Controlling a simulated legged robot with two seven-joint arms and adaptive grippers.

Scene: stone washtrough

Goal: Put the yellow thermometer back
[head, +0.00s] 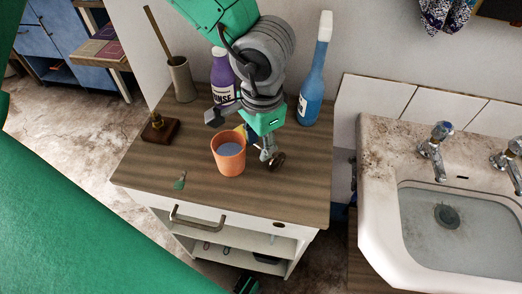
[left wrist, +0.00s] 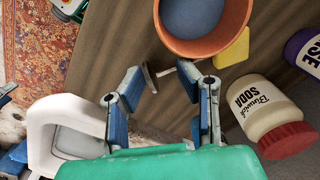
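My left gripper (head: 268,150) hangs over the wooden cabinet top, just right of the orange cup (head: 229,158) with grey-blue liquid. In the left wrist view the gripper (left wrist: 165,76) has a gap between its fingertips, with nothing clearly held. A small brown round thing (head: 277,161) shows at the fingertips in the head view; I cannot tell what it is. A yellow piece (left wrist: 232,48) sits beside the cup's rim, mostly hidden behind the cup in the head view; I cannot tell whether it is the thermometer. No other yellow thing shows clearly.
A purple bottle (head: 222,75), a blue bottle (head: 316,75) and a red-lidded soda jar (left wrist: 265,108) stand close to the gripper. A brush holder (head: 181,80), a brown stand (head: 159,128) and a small green item (head: 180,182) are left. The stone sink (head: 378,220) is right.

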